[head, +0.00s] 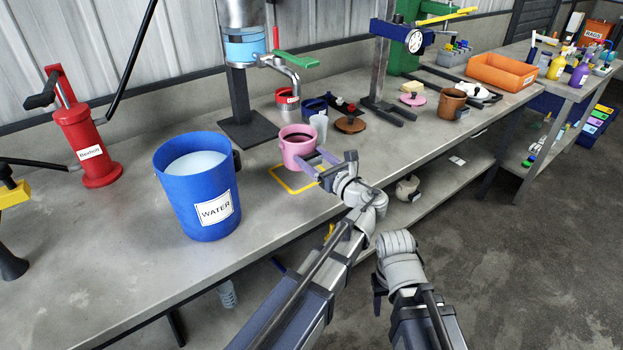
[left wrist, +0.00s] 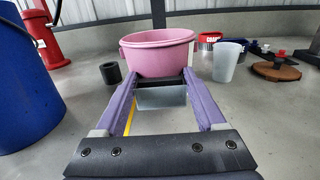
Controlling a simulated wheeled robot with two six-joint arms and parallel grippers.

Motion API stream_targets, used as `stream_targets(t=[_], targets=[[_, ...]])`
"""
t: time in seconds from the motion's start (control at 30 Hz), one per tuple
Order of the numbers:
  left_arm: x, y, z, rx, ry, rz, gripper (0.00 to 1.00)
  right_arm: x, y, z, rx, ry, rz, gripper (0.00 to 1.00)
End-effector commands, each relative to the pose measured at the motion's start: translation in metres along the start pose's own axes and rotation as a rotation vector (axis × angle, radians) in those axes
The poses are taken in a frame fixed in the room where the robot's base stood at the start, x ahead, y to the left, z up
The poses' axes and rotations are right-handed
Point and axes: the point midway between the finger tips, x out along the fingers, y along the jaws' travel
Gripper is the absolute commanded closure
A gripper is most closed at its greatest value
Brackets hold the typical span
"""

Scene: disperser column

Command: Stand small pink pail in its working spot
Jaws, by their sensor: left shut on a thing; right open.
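The small pink pail (head: 297,148) is upright near the front of the bench, at the far side of a yellow outlined square (head: 281,188). My left gripper (head: 316,162) is shut on the pail's near side. In the left wrist view, the pail (left wrist: 155,54) is just beyond the purple fingers of my left gripper (left wrist: 162,82). I cannot tell whether its base touches the bench. Part of the outline is hidden behind the pail and gripper. My right gripper (head: 379,292) is open and empty, low in front of the bench; its fingers are mostly hidden.
A blue water bucket (head: 200,190) stands left of the pail. A dispenser column (head: 243,75) with a spout stands behind it. Red (head: 287,98) and blue (head: 314,108) pots, a clear cup (head: 319,125) and a brown lid (head: 350,124) are close behind the pail.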

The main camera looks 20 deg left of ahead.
Motion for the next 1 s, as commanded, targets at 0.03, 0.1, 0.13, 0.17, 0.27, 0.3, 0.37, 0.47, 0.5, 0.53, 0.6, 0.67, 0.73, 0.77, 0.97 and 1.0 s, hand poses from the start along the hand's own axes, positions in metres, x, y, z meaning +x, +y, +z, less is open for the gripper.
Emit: stream_targets(t=[0.03,0.1,0.13,0.17,0.27,0.3,0.37,0.47,0.5,0.53,0.6,0.67,0.73,0.77,0.97,1.0], targets=[[0.0,0.0,-0.001,0.0,0.0,0.0,0.85,0.002,0.0,0.0,0.0,0.0,0.0,0.5],[0.0,0.0,0.0,0.0,0.0,0.0,0.85,0.0,0.0,0.0,0.0,0.0,0.0,0.5],[0.0,0.0,-0.001,0.0,0.0,0.0,0.85,0.001,0.0,0.0,0.0,0.0,0.0,0.5],[0.0,0.0,-0.002,0.0,0.0,0.0,0.85,0.002,0.0,0.0,0.0,0.0,0.0,0.5],[0.0,0.0,-0.011,0.0,0.0,0.0,0.85,0.011,-0.001,-0.001,0.0,0.0,0.0,0.5],[0.0,0.0,-0.016,0.0,0.0,0.0,0.85,0.016,-0.002,-0.001,0.0,0.0,0.0,0.5],[0.0,0.0,-0.024,0.0,0.0,0.0,0.85,0.024,-0.002,-0.001,0.0,0.0,0.0,0.5],[0.0,0.0,-0.036,0.0,0.0,0.0,0.85,0.036,-0.003,-0.002,0.0,0.0,0.0,0.5],[0.0,0.0,-0.039,0.0,0.0,0.0,0.85,0.039,-0.004,-0.002,0.0,0.0,0.0,0.5],[0.0,0.0,-0.04,0.0,0.0,0.0,0.85,0.04,-0.004,-0.002,0.0,0.0,0.0,0.5],[0.0,0.0,-0.039,0.0,0.0,0.0,0.85,0.039,-0.004,-0.002,0.0,0.0,0.0,0.5],[0.0,0.0,-0.037,0.0,0.0,0.0,0.85,0.037,-0.004,-0.002,0.0,0.0,0.0,0.5],[0.0,0.0,-0.037,0.0,0.0,0.0,0.85,0.037,-0.004,-0.002,0.0,0.0,0.0,0.5],[0.0,0.0,-0.037,0.0,0.0,0.0,0.85,0.037,-0.004,-0.002,0.0,0.0,0.0,0.5],[0.0,0.0,-0.042,0.0,0.0,0.0,0.85,0.042,-0.004,-0.003,0.0,0.0,0.0,0.5],[0.0,0.0,-0.041,0.0,0.0,0.0,0.23,0.04,-0.004,-0.002,0.0,0.0,0.0,0.5]])
